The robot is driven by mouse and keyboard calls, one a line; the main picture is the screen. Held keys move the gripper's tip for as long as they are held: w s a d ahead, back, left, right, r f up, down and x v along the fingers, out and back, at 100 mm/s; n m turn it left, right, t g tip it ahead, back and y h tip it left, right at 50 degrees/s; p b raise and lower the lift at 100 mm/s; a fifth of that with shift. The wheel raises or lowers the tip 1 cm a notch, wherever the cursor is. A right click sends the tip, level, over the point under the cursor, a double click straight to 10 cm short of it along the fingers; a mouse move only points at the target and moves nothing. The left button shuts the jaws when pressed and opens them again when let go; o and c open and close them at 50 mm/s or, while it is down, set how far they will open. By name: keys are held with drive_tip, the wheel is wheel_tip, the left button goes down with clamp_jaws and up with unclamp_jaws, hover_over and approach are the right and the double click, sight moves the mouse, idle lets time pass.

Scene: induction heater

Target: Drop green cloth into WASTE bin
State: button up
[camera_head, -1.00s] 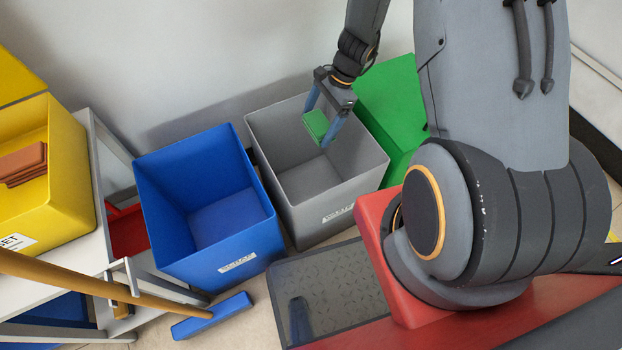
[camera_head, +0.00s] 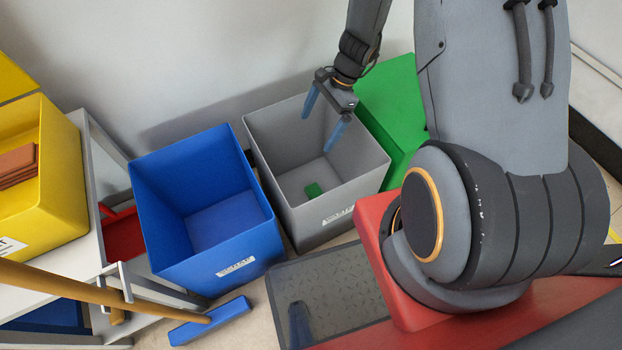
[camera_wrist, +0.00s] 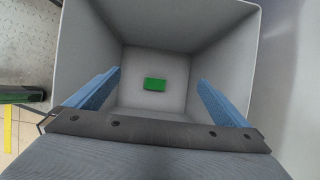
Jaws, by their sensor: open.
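The green cloth (camera_head: 313,190) lies on the floor of the grey bin (camera_head: 285,215) in the head view. In the wrist view the cloth (camera_wrist: 155,84) shows as a small green rectangle on the bottom of the grey bin (camera_wrist: 205,30). My gripper (camera_head: 324,118) is open and empty above the bin's opening, with its blue fingers spread wide. In the wrist view the fingers of my gripper (camera_wrist: 158,95) stand apart on either side, well above the cloth. The bin's front label is too small to read.
A blue bin (camera_head: 150,215) stands left of the grey bin, and a green box (camera_head: 395,95) stands right of it. A yellow bin (camera_head: 62,190) with brown cloths (camera_head: 18,165) is on a shelf at far left. A wooden handle (camera_head: 80,285) crosses the lower left.

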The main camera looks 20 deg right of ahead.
drive_tip(key=v, duration=0.6)
drive_tip(key=shift+r+p, duration=0.25)
drive_tip(key=shift+p, duration=0.1)
drive_tip(key=shift+d, duration=0.1)
drive_tip(key=s+a+r+n+h, duration=0.1)
drive_tip(key=s+a+r+n, duration=0.25)
drive_tip(key=r, duration=0.35)
drive_tip(key=s+a+r+n+h, duration=0.1)
drive_tip(key=s+a+r+n, duration=0.1)
drive_tip(key=s+r+n, duration=0.4)
drive_tip(key=s+a+r+n+h, duration=0.1)
drive_tip(key=s+a+r+n, duration=0.15)
drive_tip(key=r, duration=0.65)
drive_tip(key=s+d+r+n+t+h+p, duration=0.1)
drive_tip(key=s+d+r+n+p, duration=0.2)
drive_tip(key=r+p, duration=0.7)
drive_tip(key=s+d+p, duration=0.2)
drive_tip(key=s, duration=0.2)
drive_tip(key=shift+s+r+n+h, duration=0.2)
drive_tip(key=shift+s+n+h, duration=0.15)
drive_tip(key=shift+n+h, duration=0.05)
